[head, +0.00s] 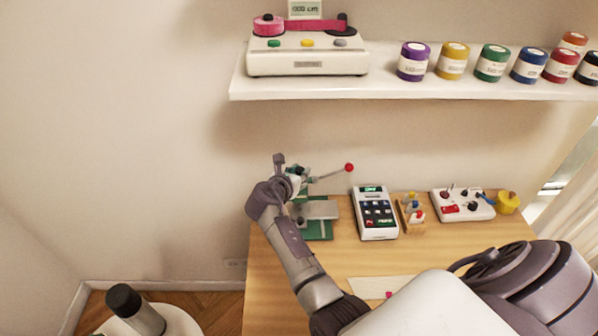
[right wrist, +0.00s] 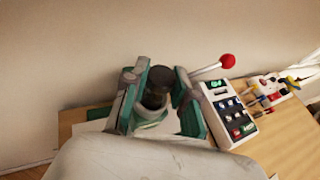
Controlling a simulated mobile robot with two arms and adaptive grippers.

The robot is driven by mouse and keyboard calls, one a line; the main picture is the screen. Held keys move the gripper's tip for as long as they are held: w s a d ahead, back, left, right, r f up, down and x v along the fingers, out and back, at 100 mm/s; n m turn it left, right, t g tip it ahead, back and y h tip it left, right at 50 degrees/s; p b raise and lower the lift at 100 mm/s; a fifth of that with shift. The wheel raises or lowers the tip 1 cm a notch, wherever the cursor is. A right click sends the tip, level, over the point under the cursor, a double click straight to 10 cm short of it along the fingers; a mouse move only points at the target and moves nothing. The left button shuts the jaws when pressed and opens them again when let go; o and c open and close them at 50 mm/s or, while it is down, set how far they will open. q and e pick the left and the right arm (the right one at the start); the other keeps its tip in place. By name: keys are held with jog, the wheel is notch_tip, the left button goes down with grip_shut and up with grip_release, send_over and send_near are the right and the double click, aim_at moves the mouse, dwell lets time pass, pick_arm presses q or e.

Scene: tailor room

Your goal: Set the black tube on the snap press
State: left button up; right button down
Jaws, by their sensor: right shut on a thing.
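The snap press (head: 320,228) is green and grey, with a lever ending in a red ball, at the left end of the desk. My right gripper (head: 287,176) is at the press's upper left side in the head view. In the right wrist view my right gripper (right wrist: 158,92) is shut on the black tube (right wrist: 158,78), which stands roughly upright between the fingers. The press's red lever ball (right wrist: 227,61) shows just right of them. The tube's lower end is hard to make out, so I cannot tell whether it touches the press. My left gripper is out of view.
A calculator-like device (head: 376,213) stands right of the press, then a small wooden rack (head: 411,215) and a white control box (head: 462,205). A shelf (head: 400,90) above holds a white machine (head: 307,60) and several thread spools.

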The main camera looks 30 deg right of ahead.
jog(key=shift+f+b, duration=0.35)
jog(key=shift+f, duration=0.3)
jog(key=c, duration=1.2)
grip_release()
